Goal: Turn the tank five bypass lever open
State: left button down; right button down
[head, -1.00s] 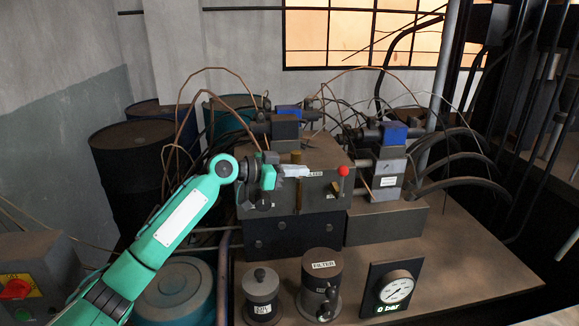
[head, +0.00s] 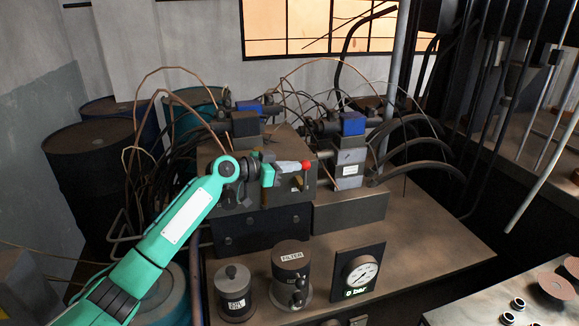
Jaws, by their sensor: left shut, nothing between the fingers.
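My left gripper (head: 294,167) comes in from the left across the block's front face. Its pale fingers are shut and empty, with their tips at or right beside the knob's left side; I cannot tell whether they touch. My right gripper is not in view.
A pressure gauge (head: 362,271), a filter canister (head: 291,276) and a small lidded pot (head: 233,293) stand before the block. Hoses (head: 415,150) curve behind at the right. A pale table (head: 470,310) holds discs and rings at lower right.

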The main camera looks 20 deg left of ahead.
aim_at(306, 163)
pick_arm(q)
jog(key=d+g+y+p, duration=0.1)
jog(key=p, duration=0.1)
jog(key=w+d+r+g+y+p, duration=0.1)
jog(key=p, duration=0.2)
jog(key=w+d+r+y+p, duration=0.1)
jog(key=p, duration=0.1)
jog(key=shift+w+d+m+g+p, duration=0.15)
jog(key=shift+d+m+g+p, duration=0.15)
jog(key=shift+g+p, duration=0.1)
jog(key=w+d+f+m+g+y+p, duration=0.1)
jog(key=w+d+f+g+y+p, duration=0.1)
jog(key=w+d+f+g+y, duration=0.3)
jog(key=d+f+y, duration=0.2)
jog(key=d, duration=0.1)
jog(key=shift+w+d+f+y, duration=0.25)
jog(key=shift+w+f+y, duration=0.05)
jog(key=shift+w+y, duration=0.1)
jog(key=shift+s+f, duration=0.1)
dwell(0.4)
